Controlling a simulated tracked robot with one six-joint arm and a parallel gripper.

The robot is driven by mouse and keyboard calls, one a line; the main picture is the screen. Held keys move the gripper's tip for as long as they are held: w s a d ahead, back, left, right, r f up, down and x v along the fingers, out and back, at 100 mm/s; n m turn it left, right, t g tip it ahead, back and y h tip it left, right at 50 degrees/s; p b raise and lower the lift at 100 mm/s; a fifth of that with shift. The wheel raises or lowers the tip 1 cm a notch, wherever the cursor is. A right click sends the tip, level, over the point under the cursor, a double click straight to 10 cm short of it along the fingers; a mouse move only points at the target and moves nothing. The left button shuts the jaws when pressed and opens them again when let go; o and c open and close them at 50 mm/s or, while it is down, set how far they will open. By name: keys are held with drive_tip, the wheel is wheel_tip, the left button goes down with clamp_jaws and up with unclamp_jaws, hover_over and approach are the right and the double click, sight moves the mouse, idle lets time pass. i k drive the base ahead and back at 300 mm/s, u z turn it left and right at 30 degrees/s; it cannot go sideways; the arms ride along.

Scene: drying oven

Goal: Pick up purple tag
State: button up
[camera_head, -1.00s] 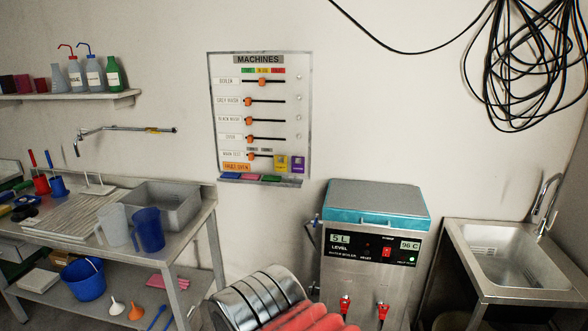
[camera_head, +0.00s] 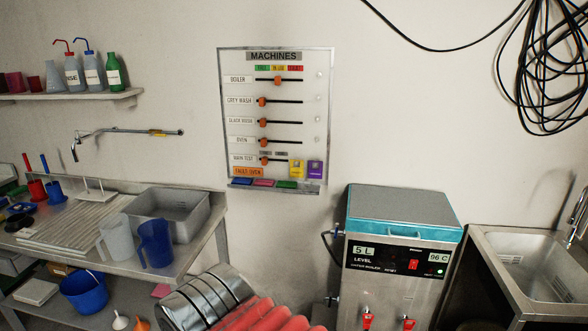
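The purple tag (camera_head: 315,169) sits at the lower right corner of the white MACHINES board (camera_head: 310,120) on the wall. A yellow tag (camera_head: 296,169) is just left of it. An orange FAULT OVEN label (camera_head: 247,171) is at the board's lower left. My gripper is not in view, so whether it is open or shut does not show.
A water boiler (camera_head: 403,215) stands below and right of the board, with a sink (camera_head: 530,262) farther right. A metal bench (camera_head: 215,225) with jugs is at the left. Ribbed metal and red parts (camera_head: 195,298) fill the lower middle. Black cable (camera_head: 545,70) hangs upper right.

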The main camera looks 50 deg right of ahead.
sight(314, 173)
drive_tip(key=u, duration=0.1)
drive_tip(key=i, duration=0.8)
drive_tip(key=z, duration=0.5)
drive_tip(key=i, duration=0.8)
drive_tip(key=z, duration=0.55)
